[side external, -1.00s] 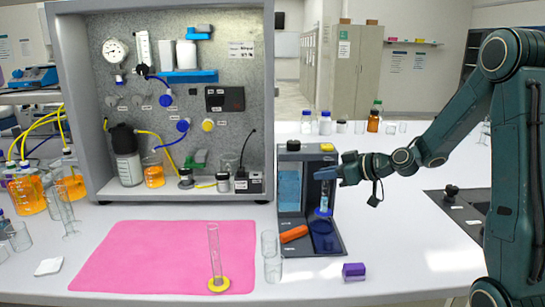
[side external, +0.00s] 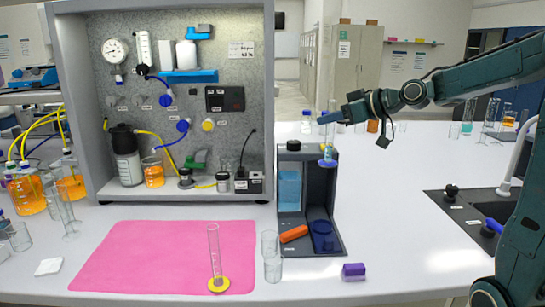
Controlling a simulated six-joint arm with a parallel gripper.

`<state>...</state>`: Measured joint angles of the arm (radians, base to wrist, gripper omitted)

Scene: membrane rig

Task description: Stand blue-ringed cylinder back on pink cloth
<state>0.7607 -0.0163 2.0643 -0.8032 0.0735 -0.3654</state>
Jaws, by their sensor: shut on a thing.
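My gripper (side external: 328,118) is shut on the blue-ringed cylinder (side external: 328,146), a clear narrow glass cylinder with a blue ring near its lower end. The pink cloth (side external: 140,260) lies flat on the bench, left of and nearer the camera than the gripper. A yellow-based glass cylinder (side external: 214,250) stands upright at the cloth's front right. The middle and left of the cloth are bare.
The stand holds a blue-tinted tank, an orange piece (side external: 294,233) and a dark blue round pad (side external: 322,236). A purple block (side external: 354,271) lies at right. The panel rig (side external: 88,100) rises behind the cloth.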

